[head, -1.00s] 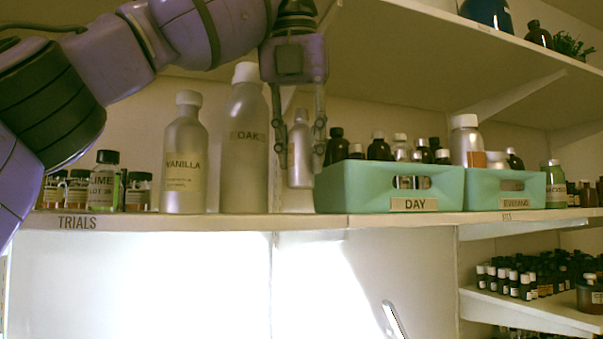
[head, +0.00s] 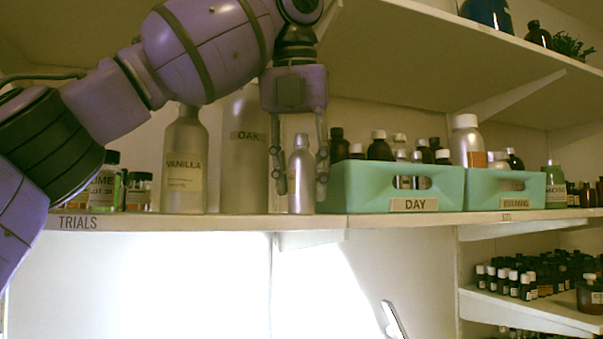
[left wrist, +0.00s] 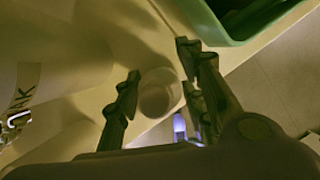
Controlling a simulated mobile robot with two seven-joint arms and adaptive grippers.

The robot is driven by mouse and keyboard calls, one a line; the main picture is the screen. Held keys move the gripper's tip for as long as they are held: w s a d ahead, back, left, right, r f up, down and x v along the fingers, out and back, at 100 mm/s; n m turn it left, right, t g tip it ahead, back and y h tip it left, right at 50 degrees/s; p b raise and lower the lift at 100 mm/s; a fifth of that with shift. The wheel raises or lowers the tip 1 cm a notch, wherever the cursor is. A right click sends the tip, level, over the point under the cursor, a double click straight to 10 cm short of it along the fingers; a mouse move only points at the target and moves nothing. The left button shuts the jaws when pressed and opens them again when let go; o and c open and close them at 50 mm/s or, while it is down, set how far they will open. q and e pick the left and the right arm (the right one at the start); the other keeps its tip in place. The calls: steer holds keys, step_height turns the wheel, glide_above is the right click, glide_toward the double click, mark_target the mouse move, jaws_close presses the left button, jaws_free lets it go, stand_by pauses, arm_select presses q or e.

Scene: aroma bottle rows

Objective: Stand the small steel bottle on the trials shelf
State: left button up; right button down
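The small steel bottle (head: 301,182) stands upright on the trials shelf (head: 180,223), close to its front edge, between the OAK bottle and the green DAY bin. My left gripper (head: 301,188) comes from above, with one finger on each side of the bottle. The fingers are open, with a narrow gap showing on both sides of it. In the left wrist view the round top of the bottle (left wrist: 158,95) lies between the parted fingers (left wrist: 157,88). My right gripper is not in view.
The VANILLA bottle (head: 185,165) and tall OAK bottle (head: 243,160) stand to the left, OAK close to the left finger. The DAY bin (head: 372,202) is close on the right. Small jars (head: 138,190) stand farther left. An upper shelf (head: 430,60) overhangs.

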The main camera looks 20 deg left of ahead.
mark_target(300, 150)
arm_select(q)
steer(key=shift+o, duration=0.7)
steer(key=shift+r, duration=0.25)
steer(key=v, duration=0.6)
steer(key=shift+s+d+r, duration=0.1)
steer(key=shift+s+r, duration=0.1)
steer(key=shift+r, duration=0.05)
steer(key=shift+s+r, duration=0.1)
steer(key=shift+r, duration=0.3)
